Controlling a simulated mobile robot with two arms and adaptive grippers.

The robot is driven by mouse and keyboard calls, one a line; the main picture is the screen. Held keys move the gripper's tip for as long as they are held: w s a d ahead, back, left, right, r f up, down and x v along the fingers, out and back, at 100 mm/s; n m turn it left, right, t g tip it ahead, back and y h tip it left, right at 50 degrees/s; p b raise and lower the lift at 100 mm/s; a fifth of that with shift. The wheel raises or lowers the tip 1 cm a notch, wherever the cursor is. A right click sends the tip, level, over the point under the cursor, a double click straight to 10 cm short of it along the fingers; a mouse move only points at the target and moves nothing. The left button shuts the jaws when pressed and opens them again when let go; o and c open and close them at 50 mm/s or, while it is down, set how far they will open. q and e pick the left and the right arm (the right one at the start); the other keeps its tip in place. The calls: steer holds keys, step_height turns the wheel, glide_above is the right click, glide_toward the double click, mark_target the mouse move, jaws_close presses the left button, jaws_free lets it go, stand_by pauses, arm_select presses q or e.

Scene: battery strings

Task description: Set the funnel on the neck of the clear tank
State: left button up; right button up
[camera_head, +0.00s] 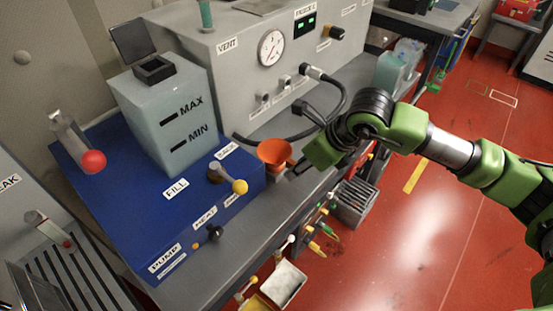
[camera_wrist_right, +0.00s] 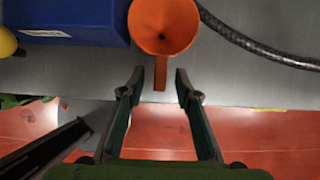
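The clear tank (camera_head: 152,127) is a pale translucent box with MAX and MIN marks, standing on the blue unit at the left of the head view. Its square black neck (camera_head: 154,69) is on top, with the dark lid tipped open behind it. The orange funnel (camera_head: 274,152) stands by the right end of the blue unit; the wrist view shows it from above (camera_wrist_right: 163,22). My right gripper (camera_wrist_right: 159,84) is open. The funnel's orange handle tab (camera_wrist_right: 160,74) lies between its fingertips, with gaps on both sides. My left gripper is out of view.
A grey panel (camera_head: 235,75) with a gauge stands behind the blue unit (camera_head: 125,215). A black hose (camera_head: 342,98) curves down near the funnel. The bench's front edge is below my right gripper.

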jaws_close()
steer(key=shift+r+p, duration=0.65)
steer(key=shift+r, duration=1.35)
